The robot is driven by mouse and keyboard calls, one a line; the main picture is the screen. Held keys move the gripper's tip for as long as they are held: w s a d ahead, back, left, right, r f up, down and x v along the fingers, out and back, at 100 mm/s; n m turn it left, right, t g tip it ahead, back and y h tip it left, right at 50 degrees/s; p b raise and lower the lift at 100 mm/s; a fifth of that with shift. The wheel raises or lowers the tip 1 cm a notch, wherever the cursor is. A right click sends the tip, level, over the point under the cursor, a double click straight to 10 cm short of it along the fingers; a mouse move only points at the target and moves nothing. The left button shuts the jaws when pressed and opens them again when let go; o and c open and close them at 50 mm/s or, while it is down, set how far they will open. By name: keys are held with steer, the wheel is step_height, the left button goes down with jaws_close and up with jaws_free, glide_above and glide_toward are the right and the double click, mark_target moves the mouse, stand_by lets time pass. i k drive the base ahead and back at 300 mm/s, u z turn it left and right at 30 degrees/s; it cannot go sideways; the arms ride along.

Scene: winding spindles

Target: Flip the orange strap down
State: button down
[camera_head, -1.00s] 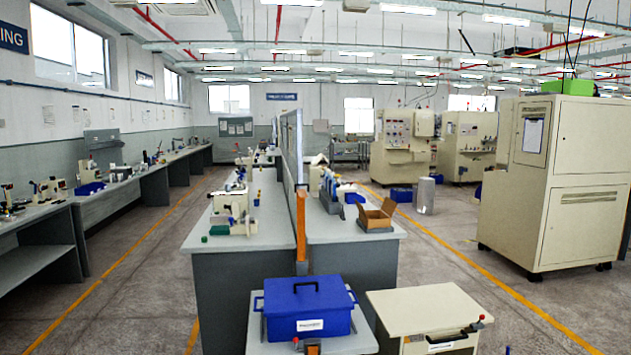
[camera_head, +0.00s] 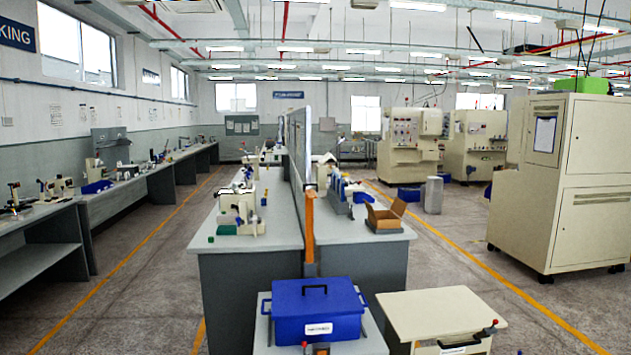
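A narrow orange upright strip (camera_head: 309,228) stands at the near end of the divider between the two grey benches. I cannot tell whether it is the strap. A blue lidded box (camera_head: 315,311) with a black top handle and white label sits on a small grey stand (camera_head: 262,338) at the bottom centre. A small dark part with some orange (camera_head: 320,349) shows at the bottom edge in front of the box; it is cut off and too small to read. My gripper is not in view.
A cream cabinet (camera_head: 437,313) with a red-knobbed lever stands right of the blue box. Long grey benches (camera_head: 247,241) run away behind it, with an open cardboard box (camera_head: 386,215) on the right one. Floor aisles lie clear on both sides.

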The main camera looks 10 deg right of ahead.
mark_target(310, 195)
steer(key=i, duration=1)
